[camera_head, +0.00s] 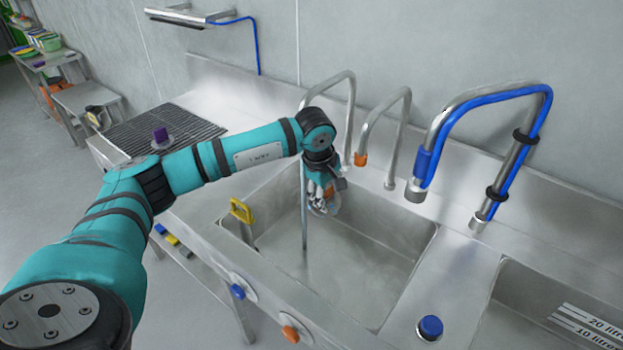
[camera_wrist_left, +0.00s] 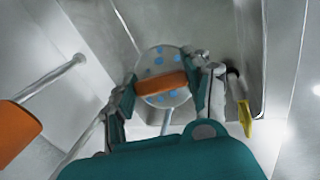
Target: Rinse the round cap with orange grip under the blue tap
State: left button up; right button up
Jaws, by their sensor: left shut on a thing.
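My left gripper (camera_head: 322,192) hangs over the left sink basin, shut on the round cap (camera_head: 331,206). In the left wrist view the gripper (camera_wrist_left: 166,88) holds the cap by its orange grip (camera_wrist_left: 160,83), and blue spots show on the cap's pale disc (camera_wrist_left: 158,57). The leftmost tap (camera_head: 328,82) arches over the basin; its outlet is hidden behind my arm. A thin vertical stream (camera_head: 304,215) runs down into the basin just left of the cap; I cannot tell whether it touches it. My right gripper is out of view.
A tap with an orange tip (camera_head: 361,159) stands just right of the gripper. A larger tap with a blue hose (camera_head: 484,97) stands farther right. A yellow handle (camera_head: 241,211) sits at the basin's left rim. Blue (camera_head: 238,291) and orange (camera_head: 290,333) knobs are on the front.

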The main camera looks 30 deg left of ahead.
pick_arm(q)
jog(key=s+d+r, duration=0.1)
jog(key=s+d+r+p, duration=0.1)
jog(key=s+d+r, duration=0.1)
jog(key=shift+r, duration=0.25)
dwell(0.6)
